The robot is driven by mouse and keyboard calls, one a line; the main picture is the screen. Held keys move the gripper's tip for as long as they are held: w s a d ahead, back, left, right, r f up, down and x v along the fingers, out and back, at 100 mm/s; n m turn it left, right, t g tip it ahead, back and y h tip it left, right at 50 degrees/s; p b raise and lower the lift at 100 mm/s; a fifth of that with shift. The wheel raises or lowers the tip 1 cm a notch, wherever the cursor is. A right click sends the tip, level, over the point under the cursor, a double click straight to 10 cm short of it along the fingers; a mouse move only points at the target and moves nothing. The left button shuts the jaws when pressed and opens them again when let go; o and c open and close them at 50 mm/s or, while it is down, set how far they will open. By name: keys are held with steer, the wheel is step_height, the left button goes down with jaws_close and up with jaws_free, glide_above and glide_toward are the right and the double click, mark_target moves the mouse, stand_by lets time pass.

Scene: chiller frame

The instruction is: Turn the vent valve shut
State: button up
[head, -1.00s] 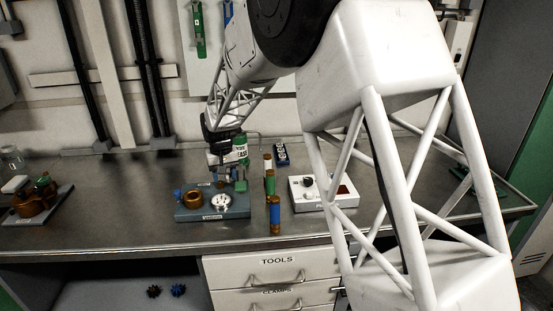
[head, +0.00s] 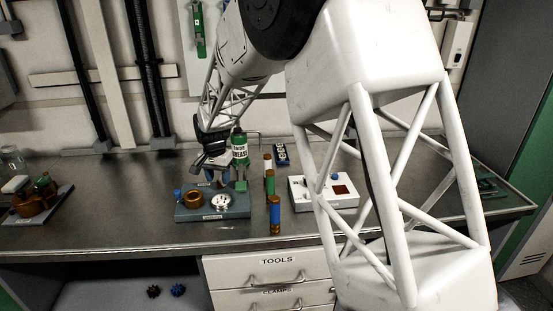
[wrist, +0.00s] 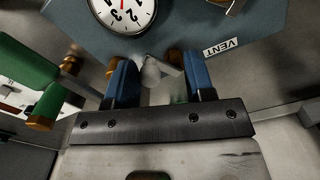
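The blue-grey valve plate (head: 236,213) sits on the bench with a round gauge (head: 221,202). In the wrist view, the gauge (wrist: 124,8) and a VENT label (wrist: 222,47) are near the top. A small pale fitting (wrist: 152,72) by the plate's rear edge, probably the vent valve, shows between my fingers. Brownish pieces beside the fingertips are partly hidden. My gripper (wrist: 160,80) is open, with a wide gap between its blue fingers; I see no contact with the fitting. In the head view, my gripper (head: 211,172) is tilted above the plate's rear.
A brass fitting (head: 194,200) and a blue knob (head: 178,195) are on the plate's left. Green (head: 270,182) and blue (head: 275,215) cylinders stand to its right, near a white box (head: 312,204).

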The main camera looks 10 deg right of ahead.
steer(key=shift+a+r, duration=0.1)
steer(key=shift+r, duration=0.05)
step_height(320, 180, up, 8)
steer(key=s+d+r, duration=0.4)
steer(key=s+d, duration=0.4)
steer(key=s, duration=0.1)
steer(key=s+d+r+n+t, duration=0.1)
steer(key=s+d+r, duration=0.3)
steer(key=s+d, duration=0.5)
steer(key=shift+s+r+n, duration=0.3)
steer(key=shift+s+r, duration=0.1)
steer(key=shift+s, duration=0.35)
stand_by(0.3)
steer(key=w+a+f+m, duration=0.2)
steer(key=w+a+f, duration=0.1)
steer(key=w+a, duration=0.2)
steer(key=w+a+f+m, duration=0.2)
steer(key=w+a, duration=0.3)
steer(key=w, duration=0.3)
steer(key=w+a+f+m+g, duration=0.1)
steer(key=w+a+f+m, duration=0.1)
steer(key=w+a+f, duration=0.2)
steer(key=shift+w+a+f, duration=0.1)
steer(key=shift+w+a, duration=0.3)
steer(key=shift+w, duration=0.3)
steer(key=shift+w+a+f, duration=0.1)
steer(key=shift+w+a, duration=0.3)
steer(key=shift+w, duration=0.3)
